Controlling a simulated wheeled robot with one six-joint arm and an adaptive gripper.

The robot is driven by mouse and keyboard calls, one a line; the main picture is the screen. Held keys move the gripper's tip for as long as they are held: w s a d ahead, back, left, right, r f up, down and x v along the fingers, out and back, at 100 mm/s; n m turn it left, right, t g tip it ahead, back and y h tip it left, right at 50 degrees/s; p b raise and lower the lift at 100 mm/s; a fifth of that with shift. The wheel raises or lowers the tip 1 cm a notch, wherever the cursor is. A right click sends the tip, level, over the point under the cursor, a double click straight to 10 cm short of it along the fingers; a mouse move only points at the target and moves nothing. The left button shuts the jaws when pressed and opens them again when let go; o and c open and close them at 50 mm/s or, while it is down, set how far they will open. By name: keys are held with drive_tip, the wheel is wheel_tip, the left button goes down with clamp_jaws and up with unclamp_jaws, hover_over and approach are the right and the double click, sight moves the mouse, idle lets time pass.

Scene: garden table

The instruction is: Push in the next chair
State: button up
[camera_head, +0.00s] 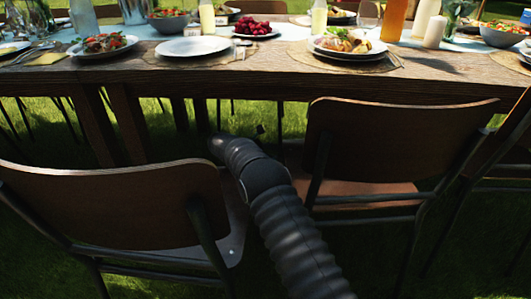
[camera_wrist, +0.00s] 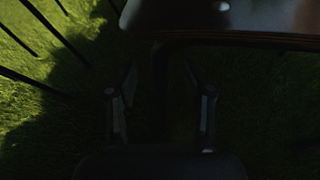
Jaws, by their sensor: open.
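A brown wooden chair with a dark metal frame (camera_head: 110,210) stands at lower left, its back well away from the table edge. A second such chair (camera_head: 390,140) stands right of centre with its back close to the table edge and its seat partly under my view of the back. My gripper (camera_wrist: 160,82) is open and empty, its two fingers apart over dark grass. In the head view my arm reaches between the two chairs, and the gripper is mostly hidden. The wrist view shows a dark, wood-edged seat (camera_wrist: 235,20) above the fingers; I cannot tell which chair it belongs to.
The long wooden table (camera_head: 230,76) runs across the top, set with plates (camera_head: 193,47), food bowls, bottles and a candle (camera_head: 435,32). Another chair (camera_head: 515,130) is cut off at the right edge. Table legs (camera_head: 128,120) stand behind the left chair. Grass shows between the chairs.

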drive_tip(key=shift+x, duration=1.6)
drive_tip(key=shift+c, duration=0.3)
clamp_jaws()
